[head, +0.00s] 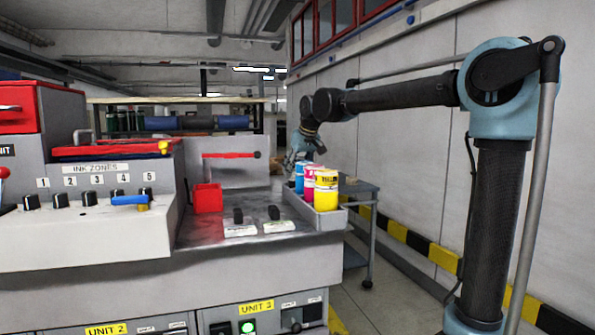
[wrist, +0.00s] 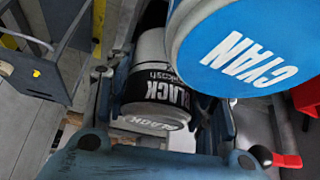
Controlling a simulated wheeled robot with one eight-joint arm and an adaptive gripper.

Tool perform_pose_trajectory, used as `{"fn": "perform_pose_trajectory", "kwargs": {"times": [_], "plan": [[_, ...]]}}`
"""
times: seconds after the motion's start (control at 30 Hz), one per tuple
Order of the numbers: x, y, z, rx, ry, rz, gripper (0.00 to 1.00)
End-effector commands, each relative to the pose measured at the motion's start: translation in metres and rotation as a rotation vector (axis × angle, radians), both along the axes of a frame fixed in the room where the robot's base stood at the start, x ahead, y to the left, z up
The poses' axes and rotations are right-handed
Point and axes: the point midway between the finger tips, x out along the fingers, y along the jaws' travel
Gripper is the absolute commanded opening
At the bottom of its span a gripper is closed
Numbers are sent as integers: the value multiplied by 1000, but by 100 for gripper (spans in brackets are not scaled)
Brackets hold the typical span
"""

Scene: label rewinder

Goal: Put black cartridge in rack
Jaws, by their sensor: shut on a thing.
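The black cartridge (wrist: 158,88), white with a black "BLACK" band, lies between the fingers of my gripper (wrist: 160,105) in the wrist view. My gripper is shut on it. The cyan cartridge (wrist: 232,48) is large at the upper right of that view, beside the black one, and covers part of it. In the head view the grey rack (head: 331,221) stands on the right end of the machine's bench and holds cyan (head: 299,178), magenta (head: 309,182) and yellow (head: 327,192) cartridges. My gripper (head: 297,165) is behind its far end; the black cartridge cannot be made out there.
A red bin (head: 207,198) stands on the bench left of the rack. Two small black-knobbed pieces on white labels sit at the front. A grey wheeled cart (head: 358,188) is right of the rack, near the wall.

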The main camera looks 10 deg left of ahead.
Motion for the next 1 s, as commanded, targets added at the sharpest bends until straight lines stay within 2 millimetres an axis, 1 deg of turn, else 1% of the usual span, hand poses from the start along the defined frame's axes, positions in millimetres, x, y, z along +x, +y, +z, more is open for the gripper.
{"fn": "perform_pose_trajectory", "kwargs": {"times": [0.03, 0.07, 0.1, 0.17, 0.5, 0.63, 0.77, 1.0], "plan": [[0, 0, 0, 0, 0, 0, 15], [0, 0, -1, 0, 0, 0, 52], [0, 0, -1, 0, 0, 0, 61], [0, 0, -1, 0, 0, 0, 74], [0, 0, 0, 0, 0, 0, 74], [-3, -2, 5, 0, 0, 0, 74], [-9, -8, 20, 0, 0, 0, 74], [-26, -24, 61, 1, 1, 0, 74]]}}
